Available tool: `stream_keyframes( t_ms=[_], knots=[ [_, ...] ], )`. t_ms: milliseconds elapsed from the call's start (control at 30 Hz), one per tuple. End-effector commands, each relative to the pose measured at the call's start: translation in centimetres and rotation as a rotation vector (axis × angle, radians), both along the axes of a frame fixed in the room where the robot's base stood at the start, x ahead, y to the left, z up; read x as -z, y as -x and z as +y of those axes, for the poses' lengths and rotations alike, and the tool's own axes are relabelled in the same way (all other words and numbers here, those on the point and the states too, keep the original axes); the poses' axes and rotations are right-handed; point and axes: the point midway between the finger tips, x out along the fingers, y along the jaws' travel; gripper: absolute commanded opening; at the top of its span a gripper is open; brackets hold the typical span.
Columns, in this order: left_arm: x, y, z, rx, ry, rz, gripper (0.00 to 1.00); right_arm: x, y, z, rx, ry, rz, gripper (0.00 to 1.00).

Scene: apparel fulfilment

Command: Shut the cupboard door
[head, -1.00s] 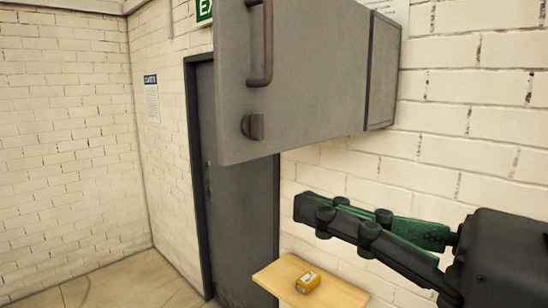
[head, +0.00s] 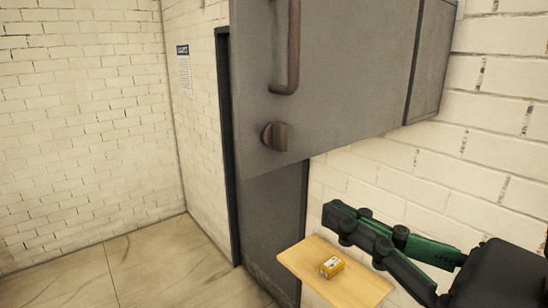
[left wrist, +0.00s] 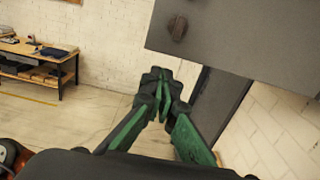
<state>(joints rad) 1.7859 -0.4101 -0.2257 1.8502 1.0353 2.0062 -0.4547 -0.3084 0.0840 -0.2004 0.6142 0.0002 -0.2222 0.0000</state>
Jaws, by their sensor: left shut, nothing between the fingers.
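The grey cupboard door (head: 345,70) fills the upper middle of the head view. It stands open, reaching out from the cupboard body (head: 432,65) at its right, with its outer face toward me. It has a bar handle (head: 293,45) and a dark knob (head: 276,136) near its free edge. In the left wrist view the door (left wrist: 240,45) is at the upper right. My left gripper (head: 338,222) is below the door, shut and empty, apart from it in the picture. Its fingers show in the left wrist view (left wrist: 160,85). My right gripper is not in view.
A grey room door (head: 272,220) is behind the cupboard door. A workbench (left wrist: 40,62) stands far left in the left wrist view. The floor (head: 140,265) at left is clear.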

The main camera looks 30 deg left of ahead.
Motion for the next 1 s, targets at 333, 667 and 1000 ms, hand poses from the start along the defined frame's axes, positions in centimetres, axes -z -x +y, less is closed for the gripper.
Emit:
stream_keyframes(
  t_ms=[333, 667, 1000],
  knots=[
    [-0.4, -0.9, 1.9, 0.000, 0.001, 0.004, 0.00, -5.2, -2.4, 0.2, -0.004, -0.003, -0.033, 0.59],
    [0.0, -2.6, 6.2, 0.001, 0.003, 0.007, 0.00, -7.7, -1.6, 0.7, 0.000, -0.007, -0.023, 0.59],
    [0.0, -4.4, 10.6, -0.001, 0.000, 0.002, 0.00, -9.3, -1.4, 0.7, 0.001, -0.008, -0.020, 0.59]
  ],
)
